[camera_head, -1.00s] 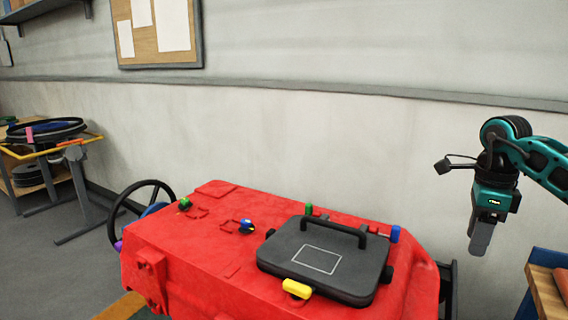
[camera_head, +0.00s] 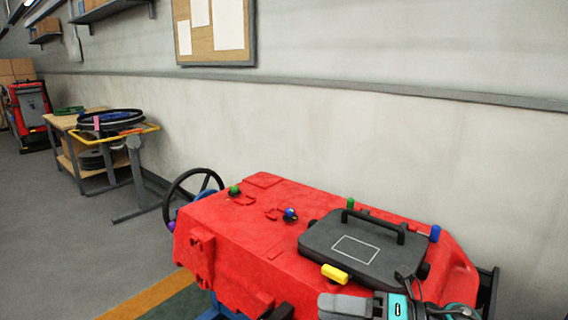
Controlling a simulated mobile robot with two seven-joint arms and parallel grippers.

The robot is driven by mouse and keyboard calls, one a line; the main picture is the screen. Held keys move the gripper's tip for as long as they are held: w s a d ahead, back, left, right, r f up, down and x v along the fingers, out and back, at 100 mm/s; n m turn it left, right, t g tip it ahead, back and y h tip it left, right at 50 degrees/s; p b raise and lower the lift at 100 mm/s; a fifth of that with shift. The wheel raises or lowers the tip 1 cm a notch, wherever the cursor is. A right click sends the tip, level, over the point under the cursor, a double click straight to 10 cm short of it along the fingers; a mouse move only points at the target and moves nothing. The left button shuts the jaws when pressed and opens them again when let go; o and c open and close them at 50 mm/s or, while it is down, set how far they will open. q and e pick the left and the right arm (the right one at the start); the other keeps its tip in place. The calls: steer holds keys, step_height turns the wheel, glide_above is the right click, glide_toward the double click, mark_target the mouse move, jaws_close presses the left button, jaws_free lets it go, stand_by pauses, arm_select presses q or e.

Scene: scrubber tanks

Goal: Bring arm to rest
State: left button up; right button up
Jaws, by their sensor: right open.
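My right gripper (camera_head: 342,305) is at the bottom edge, low in front of the red scrubber tank body (camera_head: 245,240). Its grey finger points left and its teal and black wrist runs off the lower right. I see nothing held in it, and it is open. It overlaps the tank's lower front in the picture; I cannot tell whether it touches. A dark grey lid (camera_head: 330,235) with a black handle lies shut on top of the tank, with a yellow latch (camera_head: 335,273) at its front edge. My left gripper is not in view.
A black steering wheel (camera_head: 193,188) stands at the tank's left end. A workbench (camera_head: 70,122) and a stand with a black ring (camera_head: 110,119) are at the left. A wall runs behind. The grey floor (camera_head: 80,240) at the left is clear.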

steer(key=s+d+f+m+t+h, duration=0.3)
steer(key=s+f+m+h, duration=0.4)
steer(key=f+m, duration=0.4)
steer(key=s+d+f+m+t+h, duration=0.2)
steer(key=s+d+f+m+h, duration=0.3)
steer(key=f+m, duration=0.6)
steer(key=s+m+h, duration=0.2)
steer(key=m+h, duration=0.1)
steer(key=m, duration=1)
steer(key=shift+s+d+f+t, duration=0.3)
steer(key=shift+s+f+t, duration=0.05)
steer(key=shift+s+t, duration=0.05)
